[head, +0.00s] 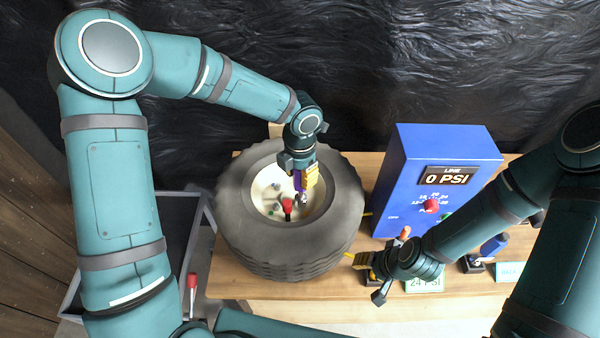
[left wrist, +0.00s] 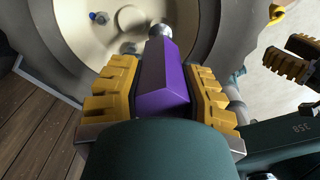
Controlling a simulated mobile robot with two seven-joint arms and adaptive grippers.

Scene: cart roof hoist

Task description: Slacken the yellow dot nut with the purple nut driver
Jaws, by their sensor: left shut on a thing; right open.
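My left gripper (head: 303,178) is shut on the purple nut driver (left wrist: 165,80), above the inside of the wheel. The driver's handle lies between the yellow finger pads, and its round metal socket (left wrist: 158,32) points into the cream wheel dish (left wrist: 70,40). In the head view the purple handle (head: 298,181) is partly hidden by the gripper. A nut with a blue dot (left wrist: 97,17) shows apart from the socket. I cannot make out the yellow dot nut or whether the socket touches a nut. My right gripper (head: 366,272) is open, right of the tire, and also shows in the left wrist view (left wrist: 294,58).
The black tire (head: 245,235) lies flat on a wooden table (head: 260,288). A red-topped item (head: 287,204) stands inside the wheel. A blue box (head: 400,165) reading 0 PSI stands to the right. A red-handled tool (head: 192,282) is at the lower left.

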